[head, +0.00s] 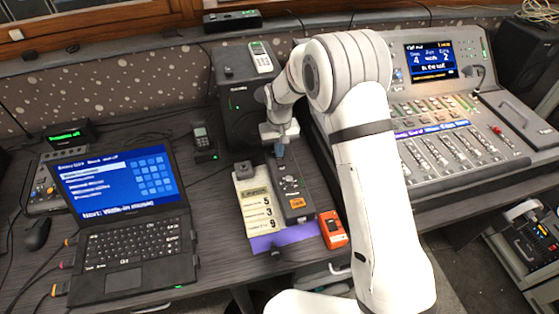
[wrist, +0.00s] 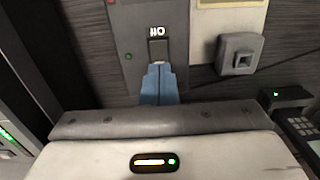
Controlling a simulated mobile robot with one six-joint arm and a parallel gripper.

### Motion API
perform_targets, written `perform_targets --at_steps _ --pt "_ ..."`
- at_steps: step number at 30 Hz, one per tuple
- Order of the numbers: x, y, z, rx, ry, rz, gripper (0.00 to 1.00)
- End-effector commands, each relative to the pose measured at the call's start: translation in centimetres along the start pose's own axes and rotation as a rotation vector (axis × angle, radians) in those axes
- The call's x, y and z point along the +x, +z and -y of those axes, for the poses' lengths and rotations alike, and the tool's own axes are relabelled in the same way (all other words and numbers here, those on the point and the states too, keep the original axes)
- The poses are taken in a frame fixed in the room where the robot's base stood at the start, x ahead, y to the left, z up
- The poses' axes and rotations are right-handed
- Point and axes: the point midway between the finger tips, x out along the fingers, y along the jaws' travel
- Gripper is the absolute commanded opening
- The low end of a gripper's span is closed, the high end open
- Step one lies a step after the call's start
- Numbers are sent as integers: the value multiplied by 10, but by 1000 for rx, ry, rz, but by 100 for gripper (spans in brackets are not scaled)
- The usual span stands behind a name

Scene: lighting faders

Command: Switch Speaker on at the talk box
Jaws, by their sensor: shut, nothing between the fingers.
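The talk box is most likely the dark grey unit (head: 291,183) with small buttons and an orange patch, lying on the desk below my gripper. In the wrist view a grey panel (wrist: 186,35) shows a white marking, a small dark-framed switch (wrist: 158,48) and a green light (wrist: 127,57). My gripper (head: 280,151) has blue fingers, pressed together and empty. In the wrist view its fingertips (wrist: 160,68) overlap the lower end of the switch; I cannot tell whether they touch it. The switch's position and the word Speaker are not readable.
A cream panel (head: 254,200) with a display lies left of the unit, and an orange device (head: 333,229) lies right of it. A black speaker (head: 236,97) stands behind. A laptop (head: 125,215) is at left, a mixing console (head: 440,130) at right.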

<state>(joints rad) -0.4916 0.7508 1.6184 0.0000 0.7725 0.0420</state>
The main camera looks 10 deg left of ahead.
Motion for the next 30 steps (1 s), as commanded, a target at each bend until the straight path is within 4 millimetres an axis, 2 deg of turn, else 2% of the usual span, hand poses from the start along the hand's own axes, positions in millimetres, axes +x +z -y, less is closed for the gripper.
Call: perform_targets --at_steps 30 --pt "14 0 1 -1 0 1 0"
